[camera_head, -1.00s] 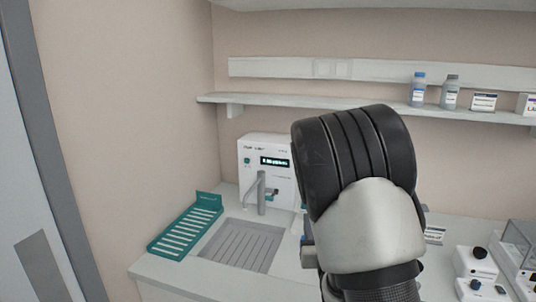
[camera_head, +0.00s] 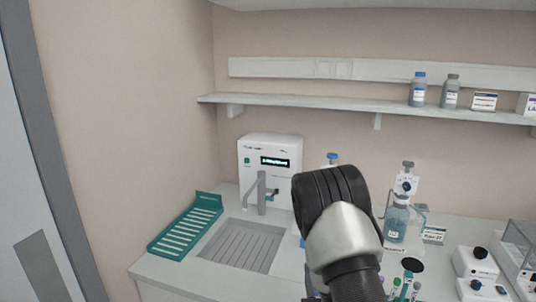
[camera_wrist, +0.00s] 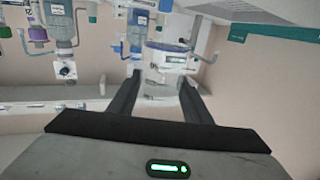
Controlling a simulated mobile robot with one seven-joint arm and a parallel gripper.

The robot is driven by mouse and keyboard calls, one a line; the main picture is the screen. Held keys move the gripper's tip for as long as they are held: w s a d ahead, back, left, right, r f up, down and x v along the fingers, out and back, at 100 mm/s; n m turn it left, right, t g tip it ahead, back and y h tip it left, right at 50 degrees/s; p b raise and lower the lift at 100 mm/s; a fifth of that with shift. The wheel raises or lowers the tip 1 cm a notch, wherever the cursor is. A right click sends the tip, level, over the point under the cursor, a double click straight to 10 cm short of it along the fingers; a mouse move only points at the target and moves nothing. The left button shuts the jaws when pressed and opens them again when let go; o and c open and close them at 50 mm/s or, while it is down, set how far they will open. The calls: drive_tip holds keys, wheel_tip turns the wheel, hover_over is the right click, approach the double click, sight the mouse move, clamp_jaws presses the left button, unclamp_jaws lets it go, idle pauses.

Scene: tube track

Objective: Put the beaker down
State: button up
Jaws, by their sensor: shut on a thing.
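In the wrist view, which appears upside down, the two dark fingers of my gripper (camera_wrist: 160,88) are closed on the beaker (camera_wrist: 166,57), a clear glass vessel that shows between and beyond the fingertips. Its outline blends with the things behind it, so I cannot tell its contents. In the head view my dark wrist and pale arm link hide the gripper and the beaker. The white counter (camera_head: 190,268) runs below the arm; I cannot see whether the beaker touches it.
A white dispenser unit (camera_head: 284,150) stands at the back, with a grey drain grid (camera_head: 240,246) before it and a teal rack (camera_head: 185,230) at left. A blue-liquid dispenser bottle (camera_head: 397,222), capped tubes (camera_head: 404,288) and white devices (camera_head: 480,264) occupy the right. A shelf (camera_head: 300,104) hangs above.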

drive_tip(key=shift+w, duration=0.1)
drive_tip(key=w+d+m+g+h+b, duration=0.3)
drive_tip(key=w+d+m+h+b, duration=0.25)
drive_tip(key=d+h+b, duration=0.6)
drive_tip(key=shift+m+y, duration=0.55)
drive_tip(key=shift+y, duration=0.3)
drive_tip(key=shift+s+a+f+b, duration=0.1)
drive_tip(key=shift+a+f+b, duration=0.35)
drive_tip(key=shift+f, duration=1.15)
drive_tip(key=shift+s+a+f+b, duration=0.2)
drive_tip(key=shift+f+b, duration=0.35)
drive_tip(key=shift+f, duration=1.05)
drive_tip(key=shift+s+a+f+b, duration=0.1)
drive_tip(key=shift+a+f+b, duration=0.35)
drive_tip(key=shift+f, duration=1.15)
drive_tip(key=shift+d+f, duration=0.1)
drive_tip(key=shift+f+b, duration=0.15)
drive_tip(key=shift+b, duration=0.2)
drive_tip(key=o, duration=1)
drive_tip(key=shift+o, duration=0.2)
